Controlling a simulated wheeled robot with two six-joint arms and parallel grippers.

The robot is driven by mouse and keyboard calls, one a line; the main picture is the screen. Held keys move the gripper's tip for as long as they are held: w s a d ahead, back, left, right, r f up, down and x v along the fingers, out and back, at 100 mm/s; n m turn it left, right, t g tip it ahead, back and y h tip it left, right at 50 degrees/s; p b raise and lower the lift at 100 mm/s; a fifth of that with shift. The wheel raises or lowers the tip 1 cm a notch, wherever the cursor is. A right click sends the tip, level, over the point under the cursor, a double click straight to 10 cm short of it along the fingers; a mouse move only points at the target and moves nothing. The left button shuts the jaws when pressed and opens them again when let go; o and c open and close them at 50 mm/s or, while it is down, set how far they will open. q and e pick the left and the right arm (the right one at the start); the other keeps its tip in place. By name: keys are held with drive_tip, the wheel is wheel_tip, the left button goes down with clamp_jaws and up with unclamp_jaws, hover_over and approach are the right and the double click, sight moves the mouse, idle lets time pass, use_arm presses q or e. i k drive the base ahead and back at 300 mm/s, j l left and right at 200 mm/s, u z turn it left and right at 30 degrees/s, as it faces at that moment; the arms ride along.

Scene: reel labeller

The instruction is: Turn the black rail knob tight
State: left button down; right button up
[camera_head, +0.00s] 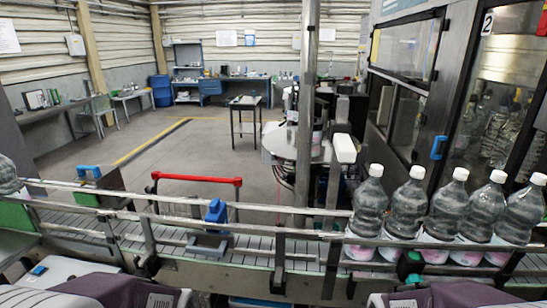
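Metal guide rails (240,225) run along the near side of a slatted conveyor (190,240), held by upright posts. Small dark clamp parts sit on the posts, one at the left post (147,262) and one at the middle post (279,281). I cannot tell which of these, if any, is the black rail knob, or whether it is tight. Neither of my grippers shows; only what look like parts of my arms appear along the bottom edge.
Several clear water bottles (407,205) stand on the conveyor at right; another bottle (8,176) is at the far left. Blue-topped brackets (215,211) and a red-handled cart (197,180) stand near the rails. A glass-doored machine (500,90) is at right.

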sight(142, 272)
drive_tip(key=j+u, duration=0.1)
drive_tip(key=u, duration=1.2)
